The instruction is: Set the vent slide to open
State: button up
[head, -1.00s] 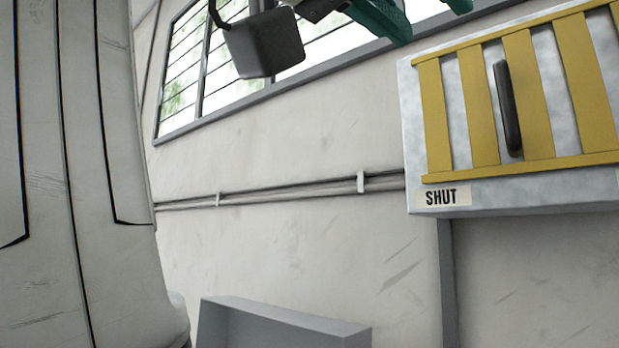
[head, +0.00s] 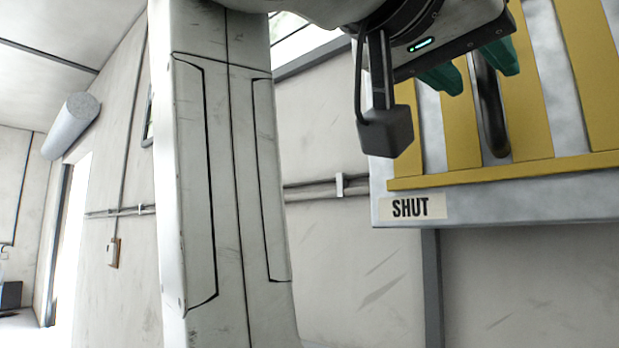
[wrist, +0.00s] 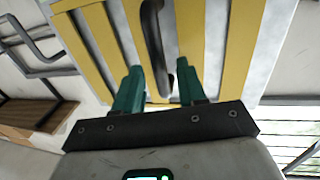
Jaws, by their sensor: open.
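The vent slide (head: 551,77) is a yellow slatted plate on a pale metal box on the wall, at the upper right of the head view. A SHUT label (head: 411,207) shows at the box's lower left. A dark upright bar handle (head: 491,105) stands on the slide; it also shows in the wrist view (wrist: 155,45). My gripper (head: 472,72) has green fingers spread apart, one to each side of the handle as seen in the head view. In the wrist view my gripper (wrist: 160,78) has the handle's end between its fingertips. I cannot tell whether either finger touches the handle.
A conduit (head: 340,186) runs along the wall left of the box. A grey post (head: 432,285) stands below the box. A window (wrist: 295,130) and a brown shelf-like piece (wrist: 30,115) show in the wrist view. An open doorway (head: 68,240) is at far left.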

aim_at(483, 73)
jog(key=shift+p+x, duration=0.35)
jog(key=shift+x, duration=1.3)
jog(key=shift+c, duration=0.4)
grip_shut()
